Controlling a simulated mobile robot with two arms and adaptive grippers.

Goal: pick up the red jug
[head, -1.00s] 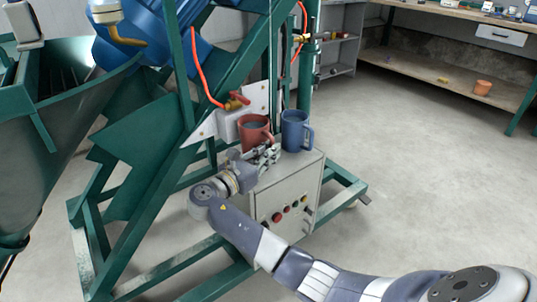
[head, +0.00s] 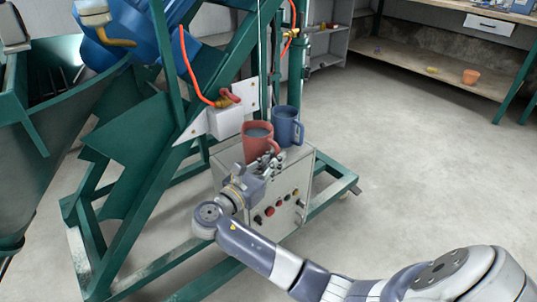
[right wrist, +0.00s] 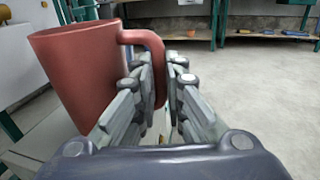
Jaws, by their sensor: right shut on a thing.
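The red jug (head: 256,143) is at the front of the grey control box, in front of the blue jug (head: 287,127). It is upright and has liquid or a dark inside showing at its top. My right gripper (head: 272,160) is at the jug's handle side. In the right wrist view the red jug (right wrist: 85,75) fills the left, and its handle passes between the fingers of my right gripper (right wrist: 163,88), which are shut on the handle. I cannot tell whether the jug's base touches the box. My left gripper is not in view.
The grey control box (head: 292,188) with buttons stands inside a green frame (head: 130,190). A red-handled valve (head: 228,98) and orange hose are just behind the jug. Open concrete floor (head: 400,140) lies to the right, with a workbench (head: 440,72) at the back.

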